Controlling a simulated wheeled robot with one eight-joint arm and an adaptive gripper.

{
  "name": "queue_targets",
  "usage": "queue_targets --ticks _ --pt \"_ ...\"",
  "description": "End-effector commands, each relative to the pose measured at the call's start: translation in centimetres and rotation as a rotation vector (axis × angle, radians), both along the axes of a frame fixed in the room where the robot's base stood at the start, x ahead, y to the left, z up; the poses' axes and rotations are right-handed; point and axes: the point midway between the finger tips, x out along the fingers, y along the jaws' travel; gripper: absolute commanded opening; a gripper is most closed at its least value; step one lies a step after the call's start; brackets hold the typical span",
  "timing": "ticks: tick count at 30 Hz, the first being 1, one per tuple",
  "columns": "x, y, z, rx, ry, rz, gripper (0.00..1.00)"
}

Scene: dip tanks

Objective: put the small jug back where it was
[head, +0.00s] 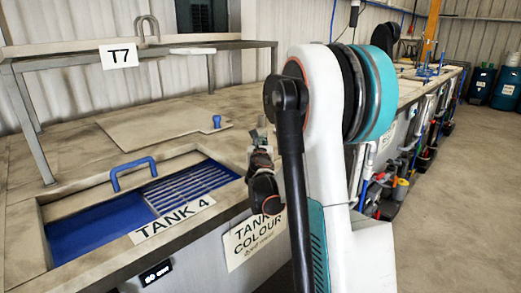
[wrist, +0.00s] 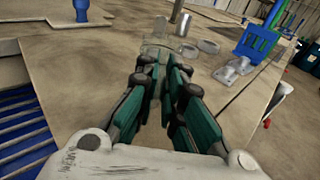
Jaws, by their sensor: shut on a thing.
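My gripper (wrist: 164,66) is shut on a small clear vessel (wrist: 155,47), which I take to be the small jug. Only its upper part shows beyond the fingertips in the wrist view; the fingers hide the rest. I cannot tell whether its base touches the worktop. In the head view, my gripper (head: 262,142) is above the worktop's front edge, right of Tank 4, and my arm hides much of the area behind it.
Several small metal and clear vessels (wrist: 208,47) stand just beyond my gripper. A blue rack (wrist: 257,42) is at the right.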

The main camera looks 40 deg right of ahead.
Motion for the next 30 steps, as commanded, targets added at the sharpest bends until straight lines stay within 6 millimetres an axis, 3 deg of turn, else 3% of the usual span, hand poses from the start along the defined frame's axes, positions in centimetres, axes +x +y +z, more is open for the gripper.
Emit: queue_targets --ticks 2,13,14,16,30 --pt "0.0 0.0 -1.0 0.0 0.0 0.0 0.0" --pt "-0.01 0.0 -1.3 0.0 0.0 0.0 0.0" --pt "-0.01 0.01 -1.26 0.0 0.0 0.0 0.13" --pt "-0.01 0.0 -1.2 0.0 0.0 0.0 0.29" --pt "-0.36 0.33 -0.77 0.0 0.0 0.0 0.29"
